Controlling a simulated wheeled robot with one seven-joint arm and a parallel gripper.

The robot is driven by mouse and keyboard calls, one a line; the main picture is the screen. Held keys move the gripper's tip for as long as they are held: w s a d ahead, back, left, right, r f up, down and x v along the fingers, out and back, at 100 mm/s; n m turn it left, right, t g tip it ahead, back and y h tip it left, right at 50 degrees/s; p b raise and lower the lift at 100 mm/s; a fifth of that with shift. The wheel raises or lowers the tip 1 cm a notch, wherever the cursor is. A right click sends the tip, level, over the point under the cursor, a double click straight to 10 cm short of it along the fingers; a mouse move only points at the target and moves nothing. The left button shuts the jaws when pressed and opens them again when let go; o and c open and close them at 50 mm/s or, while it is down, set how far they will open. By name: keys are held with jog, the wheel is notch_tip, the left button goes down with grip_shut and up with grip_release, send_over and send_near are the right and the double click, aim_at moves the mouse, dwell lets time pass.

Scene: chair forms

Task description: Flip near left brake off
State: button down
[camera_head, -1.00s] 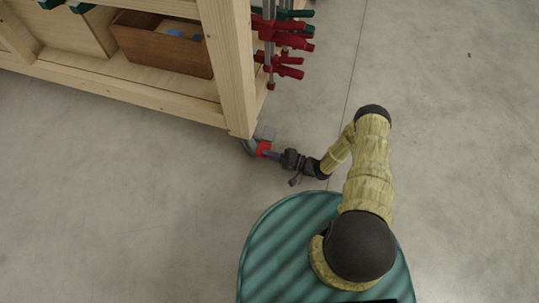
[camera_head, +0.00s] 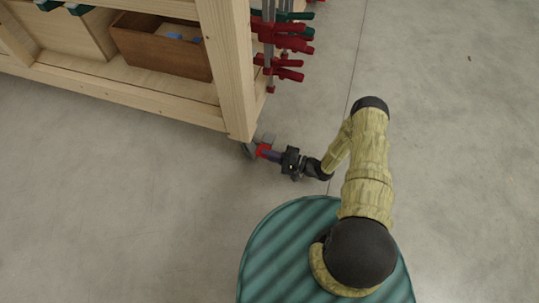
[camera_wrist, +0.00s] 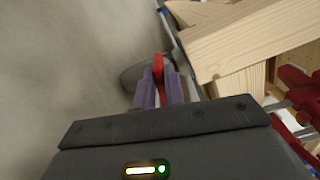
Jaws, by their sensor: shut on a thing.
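The red brake lever (camera_head: 263,149) sits on the grey caster wheel (camera_head: 249,150) under the near corner leg of the wooden bench. In the wrist view the red brake lever (camera_wrist: 158,66) stands between the two purple fingers of my gripper (camera_wrist: 160,80), which is shut on it. My gripper (camera_head: 270,154) also shows in the head view, reaching in from the right. Part of the caster wheel (camera_wrist: 133,76) shows behind the fingers. The fingers hide part of the lever, and I cannot tell its exact tilt.
The wooden bench (camera_head: 240,90) stands just above the caster. A brown drawer box (camera_head: 160,48) sits on its lower shelf. Red clamps (camera_head: 285,70) hang at its right side, and they also show in the wrist view (camera_wrist: 292,82). The concrete floor around is clear.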

jog(key=c, duration=1.5)
grip_release()
jog(key=shift+d, duration=0.1)
jog(key=p+v, duration=0.5)
jog(key=v, duration=1.2)
jog(key=shift+s+d+p, duration=0.1)
jog(key=shift+d+p, duration=0.05)
jog(key=shift+p, duration=0.15)
